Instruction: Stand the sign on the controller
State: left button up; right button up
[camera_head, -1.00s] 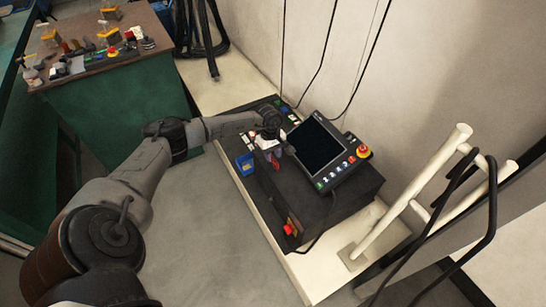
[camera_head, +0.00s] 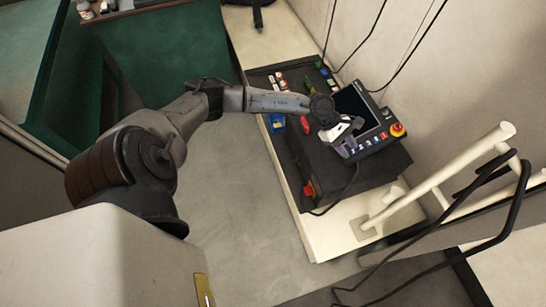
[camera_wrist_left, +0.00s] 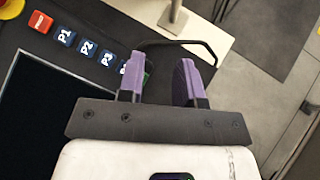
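The controller (camera_head: 345,172) is a dark box on a pale base beside the wall. A pendant with a dark screen (camera_head: 350,101) lies on its top; the screen also shows in the left wrist view (camera_wrist_left: 40,115). My left gripper (camera_head: 347,150) is over the pendant's lower left part. In the left wrist view its purple fingers (camera_wrist_left: 160,75) are apart with nothing held between them. A small red item (camera_head: 305,122) lies left of the gripper on the dark top. I cannot tell whether it is the sign; no sign shows clearly. My right gripper is not in view.
A blue box (camera_head: 277,123) and several small coloured parts lie left of and behind the controller. A white tubular rail (camera_head: 440,178) with black cables stands at right. Cables hang along the wall. A green workbench (camera_head: 170,70) is at upper left. The grey floor in front is clear.

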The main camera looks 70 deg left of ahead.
pick_arm(q)
jog(key=d+r+n+t+h, duration=0.2)
jog(key=d+r+n+t, duration=0.3)
jog(key=d+n+t, duration=0.6)
jog(key=s+d+f+m+g+y, duration=0.1)
jog(key=s+f+m+g+y, duration=0.1)
jog(key=s+m, duration=0.8)
jog(key=s+f+m+g+y, duration=0.3)
jog(key=s+m+g, duration=0.3)
jog(key=s+m, duration=0.4)
jog(key=s+d+f+m+g+y, duration=0.1)
jog(key=s+f+m+g+y, duration=0.2)
jog(key=s+m, duration=0.7)
jog(key=m+g+y, duration=0.1)
jog(key=m+y, duration=0.1)
jog(key=m, duration=0.3)
jog(key=shift+d+f+g, duration=0.2)
jog(key=shift+d+g, duration=0.1)
jog(key=shift+d, duration=0.05)
